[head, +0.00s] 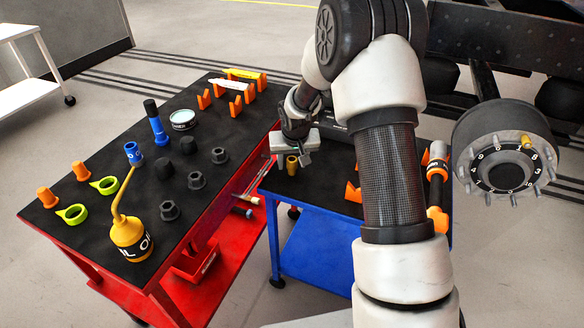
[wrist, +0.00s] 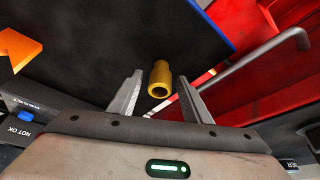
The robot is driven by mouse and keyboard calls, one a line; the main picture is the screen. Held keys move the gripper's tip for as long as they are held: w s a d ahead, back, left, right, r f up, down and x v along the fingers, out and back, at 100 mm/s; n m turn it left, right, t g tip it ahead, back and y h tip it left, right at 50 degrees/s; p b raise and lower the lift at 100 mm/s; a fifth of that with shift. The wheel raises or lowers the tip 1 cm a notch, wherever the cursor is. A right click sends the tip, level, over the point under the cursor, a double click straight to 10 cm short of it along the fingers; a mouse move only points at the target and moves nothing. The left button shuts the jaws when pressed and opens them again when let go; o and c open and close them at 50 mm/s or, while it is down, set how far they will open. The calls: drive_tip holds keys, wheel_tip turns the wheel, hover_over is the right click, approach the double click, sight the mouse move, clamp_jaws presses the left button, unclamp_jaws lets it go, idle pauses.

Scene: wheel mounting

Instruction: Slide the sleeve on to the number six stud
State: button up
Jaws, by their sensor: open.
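A brass-coloured sleeve (head: 291,166) stands on the dark top of the blue cart, just below my gripper (head: 294,156). In the wrist view the sleeve (wrist: 159,79) shows between the tips of my open gripper (wrist: 160,86), with a gap on both sides. Whether the fingertips reach down beside it I cannot tell. The wheel hub (head: 503,155) with its ring of studs and numbers is at the right. Another brass-coloured sleeve (head: 526,141) sits at the hub's upper right. The stud numbers are too small to read surely, so I cannot pick out number six.
The blue cart (head: 312,250) also carries orange holders (head: 353,192) and a power tool (head: 437,165). A red cart (head: 190,235) at the left holds an oil can (head: 130,238), black nuts and orange caps. My arm crosses between the sleeve and the hub in the head view.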

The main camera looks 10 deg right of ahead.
clamp_jaws()
wheel_tip(320, 180, up, 10)
drive_tip(key=p, duration=0.2)
drive_tip(key=shift+p, duration=0.3)
